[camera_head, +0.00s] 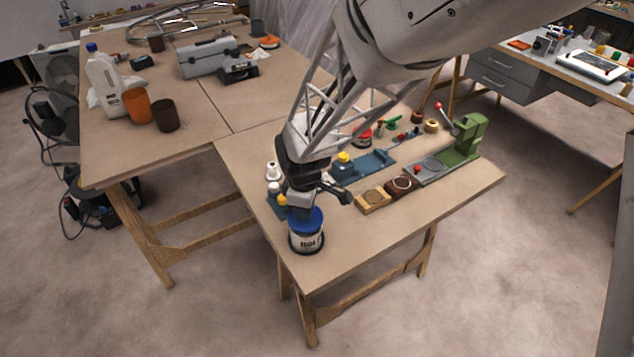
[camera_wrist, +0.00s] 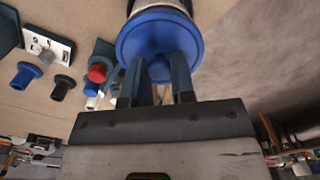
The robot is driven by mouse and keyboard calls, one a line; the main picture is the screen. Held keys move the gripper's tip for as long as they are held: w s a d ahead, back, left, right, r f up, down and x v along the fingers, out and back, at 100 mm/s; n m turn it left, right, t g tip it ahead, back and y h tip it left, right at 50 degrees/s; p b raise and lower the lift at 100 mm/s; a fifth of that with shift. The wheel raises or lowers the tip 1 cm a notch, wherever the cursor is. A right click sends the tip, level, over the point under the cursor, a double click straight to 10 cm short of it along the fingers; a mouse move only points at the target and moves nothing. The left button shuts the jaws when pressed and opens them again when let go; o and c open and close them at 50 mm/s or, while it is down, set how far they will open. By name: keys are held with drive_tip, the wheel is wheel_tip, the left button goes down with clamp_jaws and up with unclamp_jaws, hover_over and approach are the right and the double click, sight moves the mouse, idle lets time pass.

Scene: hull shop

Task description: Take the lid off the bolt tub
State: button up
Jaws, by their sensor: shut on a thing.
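The bolt tub (camera_head: 308,241) is a white tub with dark printing and a dark base, standing upright near the front corner of the table. Its blue lid (camera_head: 303,219) sits at the tub's top in the head view. In the wrist view the blue lid (camera_wrist: 138,40) faces the camera, with a small part of the pale tub (camera_wrist: 147,5) behind it. My gripper (camera_head: 302,203) is above the lid. In the wrist view my gripper (camera_wrist: 161,75) has its two fingers on either side of the lid's central knob, shut on it. Whether the lid is seated or slightly raised cannot be told.
The table (camera_head: 400,222) also holds a green press (camera_head: 468,135), a blue tray (camera_head: 365,165) and small wooden and brown blocks. White bottles (camera_head: 272,170) stand just behind my gripper. The table's front edge lies close to the tub. The adjoining table holds an orange cup (camera_head: 137,105).

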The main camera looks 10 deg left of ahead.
drive_tip(key=s+d+r, duration=0.2)
drive_tip(key=s+d, duration=0.7)
drive_tip(key=s, duration=0.4)
drive_tip(key=shift+d+r, duration=0.15)
idle(0.7)
drive_tip(key=w+d+f+m, duration=0.1)
drive_tip(key=w+f+m, duration=0.1)
drive_tip(key=w+m, duration=0.1)
drive_tip(key=w+d+f+m, duration=0.1)
drive_tip(key=w+f+m, duration=0.1)
drive_tip(key=w+m, duration=0.1)
drive_tip(key=w+d+f+m, duration=0.1)
drive_tip(key=w+f+m, duration=0.1)
drive_tip(key=w+m, duration=0.1)
drive_tip(key=shift+d+f, duration=0.25)
drive_tip(key=shift+d, duration=0.15)
drive_tip(key=shift+w+a, duration=0.1)
drive_tip(key=shift+w, duration=0.05)
drive_tip(key=w+a, duration=0.2)
drive_tip(key=w, duration=0.2)
drive_tip(key=w+a+f, duration=0.1)
drive_tip(key=w+a, duration=0.1)
drive_tip(key=w, duration=0.3)
drive_tip(key=w+a, duration=0.2)
drive_tip(key=w, duration=0.3)
drive_tip(key=shift+w+a+f, duration=0.1)
drive_tip(key=shift+a+f, duration=0.1)
drive_tip(key=shift+a, duration=0.15)
drive_tip(key=shift+f, duration=0.15)
drive_tip(key=shift+f, duration=1.65)
